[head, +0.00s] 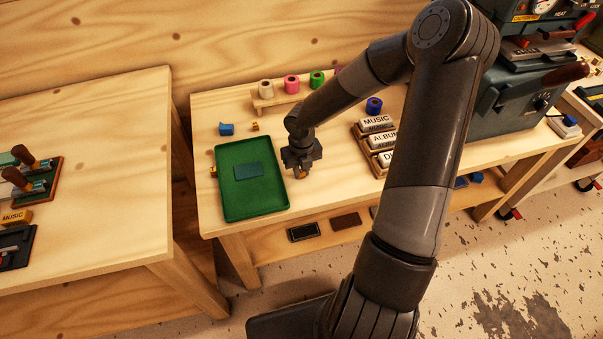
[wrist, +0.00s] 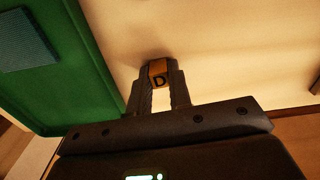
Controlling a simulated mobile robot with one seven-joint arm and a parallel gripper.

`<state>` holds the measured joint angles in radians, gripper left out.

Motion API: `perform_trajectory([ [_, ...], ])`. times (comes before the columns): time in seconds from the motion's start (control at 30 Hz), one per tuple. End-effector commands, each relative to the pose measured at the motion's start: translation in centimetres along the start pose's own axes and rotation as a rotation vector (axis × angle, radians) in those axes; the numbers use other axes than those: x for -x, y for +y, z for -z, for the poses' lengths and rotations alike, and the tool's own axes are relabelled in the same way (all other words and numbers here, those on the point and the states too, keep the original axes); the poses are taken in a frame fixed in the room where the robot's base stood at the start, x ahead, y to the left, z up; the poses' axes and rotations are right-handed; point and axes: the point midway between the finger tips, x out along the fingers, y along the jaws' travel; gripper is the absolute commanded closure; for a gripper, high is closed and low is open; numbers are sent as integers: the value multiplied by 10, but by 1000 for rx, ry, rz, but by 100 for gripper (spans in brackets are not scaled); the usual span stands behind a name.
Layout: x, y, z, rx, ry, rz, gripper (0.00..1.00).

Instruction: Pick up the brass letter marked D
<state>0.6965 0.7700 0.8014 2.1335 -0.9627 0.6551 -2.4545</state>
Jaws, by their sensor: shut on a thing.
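The brass letter marked D (wrist: 159,80) is a small golden block with a dark D on its face. In the wrist view it sits between the two fingertips of my gripper (wrist: 160,88), which is shut on it. In the head view my gripper (head: 301,172) is low over the table, just right of the green tray. A bit of brass (head: 304,175) shows between the fingers there. I cannot tell whether the block touches the table.
The green tray (head: 229,207) holds a blue-green pad (head: 248,171). A small brass piece (head: 255,127) and a blue block (head: 226,129) lie behind it. Labelled blocks (head: 376,124) stand to the right. Coloured foil rolls (head: 291,84) stand on a wooden rack at the back.

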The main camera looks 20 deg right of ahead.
Motion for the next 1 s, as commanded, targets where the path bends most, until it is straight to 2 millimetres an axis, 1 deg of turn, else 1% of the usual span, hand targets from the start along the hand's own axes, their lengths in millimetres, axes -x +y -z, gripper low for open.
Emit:
perform_trajectory([
  [0.33,0,0,0,0,0,0,100],
  [0.47,5,0,0,0,-1,1,100],
  [0.57,13,0,0,-1,-1,2,100],
  [0.63,23,-1,-1,-1,-3,2,100],
  [0.73,46,-2,0,-3,-4,3,100],
  [0.77,46,-8,5,-6,-1,2,100],
  [1.0,74,-45,35,-6,-1,3,100],
])
